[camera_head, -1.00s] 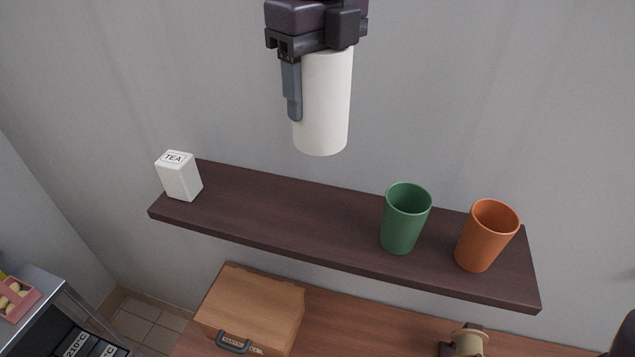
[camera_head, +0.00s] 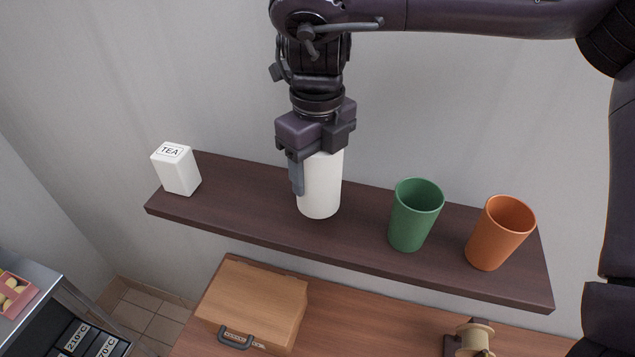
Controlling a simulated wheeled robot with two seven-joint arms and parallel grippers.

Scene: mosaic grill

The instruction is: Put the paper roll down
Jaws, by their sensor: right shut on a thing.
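The white paper roll (camera_head: 321,187) is upright at the middle of the dark wooden shelf (camera_head: 250,205), between the tea box and the green cup. Its lower end appears at the shelf top; I cannot tell for sure whether it touches. My right gripper (camera_head: 309,170) points down and is shut on the upper part of the roll, with one grey finger showing on its left side. The other finger is hidden. My left gripper is not in view.
A white tea box (camera_head: 178,172) stands at the shelf's left end. A green cup (camera_head: 414,217) and an orange cup (camera_head: 498,234) stand to the right. Below, a wooden case (camera_head: 250,303) and a spool (camera_head: 474,338) are on a brown table. Bare shelf lies left of the roll.

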